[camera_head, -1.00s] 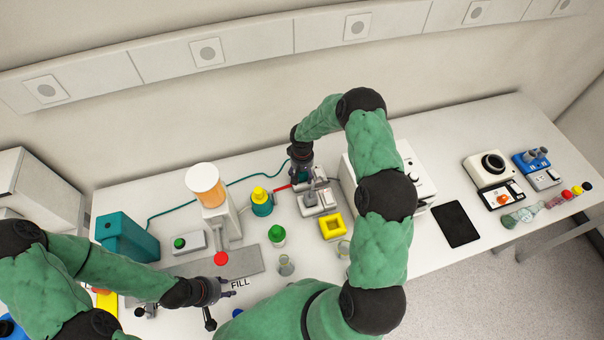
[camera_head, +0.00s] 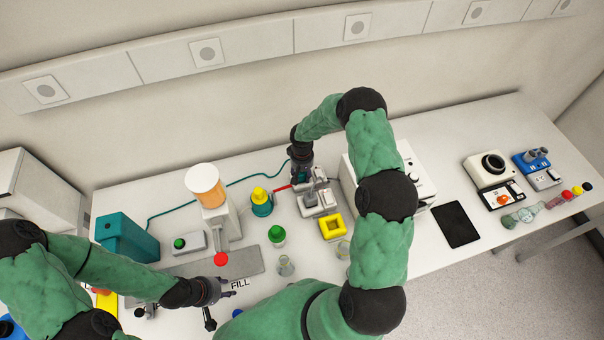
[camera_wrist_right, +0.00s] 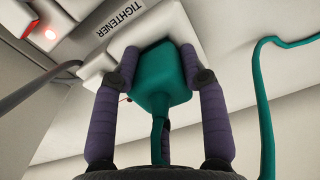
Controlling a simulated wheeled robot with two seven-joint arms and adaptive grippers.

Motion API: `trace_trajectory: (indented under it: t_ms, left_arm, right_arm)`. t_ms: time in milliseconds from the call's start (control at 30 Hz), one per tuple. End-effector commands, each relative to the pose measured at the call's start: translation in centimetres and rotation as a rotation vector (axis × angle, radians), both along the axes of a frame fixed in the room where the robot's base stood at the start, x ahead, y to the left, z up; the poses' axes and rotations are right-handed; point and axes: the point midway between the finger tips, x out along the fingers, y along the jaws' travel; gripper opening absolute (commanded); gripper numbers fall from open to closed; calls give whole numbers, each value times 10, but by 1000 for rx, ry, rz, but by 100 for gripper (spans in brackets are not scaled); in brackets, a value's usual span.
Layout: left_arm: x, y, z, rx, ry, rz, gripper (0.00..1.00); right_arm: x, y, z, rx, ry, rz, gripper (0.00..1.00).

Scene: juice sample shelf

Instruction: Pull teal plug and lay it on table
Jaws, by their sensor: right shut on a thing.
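The teal plug (camera_wrist_right: 160,75) sits between the fingers of my right gripper (camera_wrist_right: 160,82), which is shut on it. The plug's front lies against a white block labelled TIGHTENER (camera_wrist_right: 120,20); whether it is still seated in a socket I cannot tell. In the head view my right gripper (camera_head: 301,172) is at the back of the table, beside the grey-white device (camera_head: 318,200). The teal cord (camera_wrist_right: 262,90) hangs from the plug and loops at the right. My left gripper (camera_head: 222,290) is over the front left, its fingers apart and empty.
A teal box (camera_head: 125,238) and a dispenser with an orange tank (camera_head: 207,187) stand at left. Bottles with yellow (camera_head: 259,193) and green (camera_head: 277,234) caps, a yellow square frame (camera_head: 332,227) and a white machine (camera_head: 410,170) are close by. A black tablet (camera_head: 456,224) lies right; the table (camera_head: 460,135) behind it is clear.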

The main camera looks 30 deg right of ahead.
Motion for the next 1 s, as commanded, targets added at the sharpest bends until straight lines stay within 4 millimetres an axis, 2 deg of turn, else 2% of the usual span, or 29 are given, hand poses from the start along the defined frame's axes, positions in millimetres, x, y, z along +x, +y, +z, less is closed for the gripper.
trace_trajectory:
  t_ms: [1000]
  left_arm:
    - [0, 0, 1, 0, 0, 0, 40]
  right_arm:
    - [1, -1, 11, -2, -3, 0, 0]
